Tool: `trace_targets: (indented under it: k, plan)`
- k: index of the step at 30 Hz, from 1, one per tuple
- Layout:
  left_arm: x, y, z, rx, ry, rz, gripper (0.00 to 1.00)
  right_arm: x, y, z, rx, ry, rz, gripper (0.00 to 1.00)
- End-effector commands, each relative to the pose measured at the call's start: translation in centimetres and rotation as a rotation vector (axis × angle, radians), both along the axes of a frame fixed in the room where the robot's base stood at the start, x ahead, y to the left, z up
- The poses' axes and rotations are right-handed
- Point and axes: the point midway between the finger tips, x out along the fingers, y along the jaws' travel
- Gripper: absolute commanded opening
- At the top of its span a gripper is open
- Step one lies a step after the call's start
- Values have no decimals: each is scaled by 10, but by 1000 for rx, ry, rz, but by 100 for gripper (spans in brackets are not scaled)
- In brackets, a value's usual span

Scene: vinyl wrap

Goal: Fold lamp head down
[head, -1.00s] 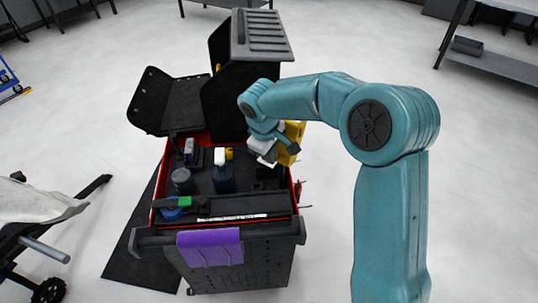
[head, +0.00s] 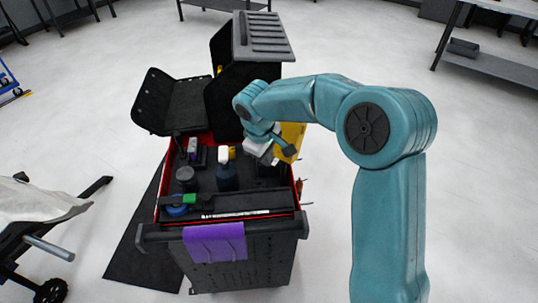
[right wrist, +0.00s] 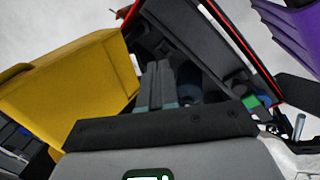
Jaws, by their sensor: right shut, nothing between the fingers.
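A yellow boxy part, which looks like the lamp head (head: 292,134), stands at the right side of the open tool cart, partly behind my right gripper (head: 262,150). In the right wrist view the yellow lamp head (right wrist: 75,90) fills the left, tilted, close beside the fingers. My right gripper (right wrist: 165,80) is shut and empty there, its dark fingers pointing toward the cart's interior. I cannot tell whether it touches the lamp. The lamp's hinge and base are hidden. My left gripper is in no view.
The black cart (head: 235,270) has a red rim, raised lids and a purple cloth (head: 215,243) over its front edge. A spray bottle (head: 226,172) and a dark jar (head: 186,178) stand inside. A wheeled stand (head: 45,245) is at left. Floor at right is clear.

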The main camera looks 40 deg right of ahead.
Motion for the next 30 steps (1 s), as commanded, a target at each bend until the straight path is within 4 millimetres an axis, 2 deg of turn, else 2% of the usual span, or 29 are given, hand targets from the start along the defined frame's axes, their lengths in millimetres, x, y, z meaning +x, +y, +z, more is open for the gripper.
trace_targets:
  k: [15, 21, 30]
  plan:
    - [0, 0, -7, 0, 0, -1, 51, -6, 21, 86, 1, -4, 0, 0]
    - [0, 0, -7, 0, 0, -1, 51, -8, 24, 97, 2, -2, -1, 0]
    - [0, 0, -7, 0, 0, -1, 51, -9, 26, 98, 1, -2, -1, 0]
